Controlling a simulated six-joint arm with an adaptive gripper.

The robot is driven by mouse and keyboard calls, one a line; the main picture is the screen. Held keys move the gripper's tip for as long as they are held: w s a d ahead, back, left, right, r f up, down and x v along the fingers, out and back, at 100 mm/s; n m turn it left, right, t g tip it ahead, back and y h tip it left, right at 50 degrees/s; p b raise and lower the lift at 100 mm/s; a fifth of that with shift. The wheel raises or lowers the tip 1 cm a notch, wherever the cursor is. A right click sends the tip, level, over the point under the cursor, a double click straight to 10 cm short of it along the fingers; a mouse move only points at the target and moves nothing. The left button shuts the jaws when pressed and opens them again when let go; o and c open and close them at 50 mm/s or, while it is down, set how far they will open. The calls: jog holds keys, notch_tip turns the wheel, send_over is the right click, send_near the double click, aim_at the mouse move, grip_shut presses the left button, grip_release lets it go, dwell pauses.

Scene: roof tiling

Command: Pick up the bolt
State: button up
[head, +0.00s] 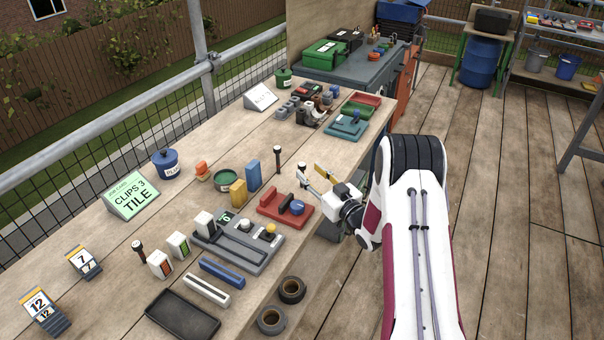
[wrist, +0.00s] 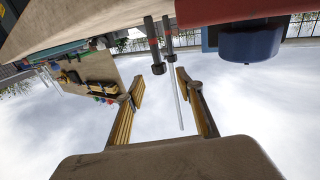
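My gripper (head: 314,179) is over the workbench, close to the red tray (head: 275,207). In the wrist view, which is upside down, my gripper (wrist: 160,80) is open, with its two yellow-edged fingers apart. Two slim upright bolt-like pieces with dark heads, a left one (wrist: 157,66) and a right one (wrist: 170,57), show beyond the fingertips, apart from them. A thin pale rod (wrist: 179,100) crosses between the fingers. In the head view a dark-headed upright piece (head: 278,156) stands left of my gripper. I cannot tell which piece is the bolt.
The red tray carries a blue knob (head: 297,207), also seen in the wrist view (wrist: 250,42). Another dark-headed piece (head: 138,247) stands farther left. A railing (head: 100,145) runs along the far side.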

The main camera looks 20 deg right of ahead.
aim_at(304, 167)
jog(key=shift+w+a, duration=0.1)
jog(key=shift+w, duration=0.1)
jog(key=shift+x, duration=2.55)
grip_shut()
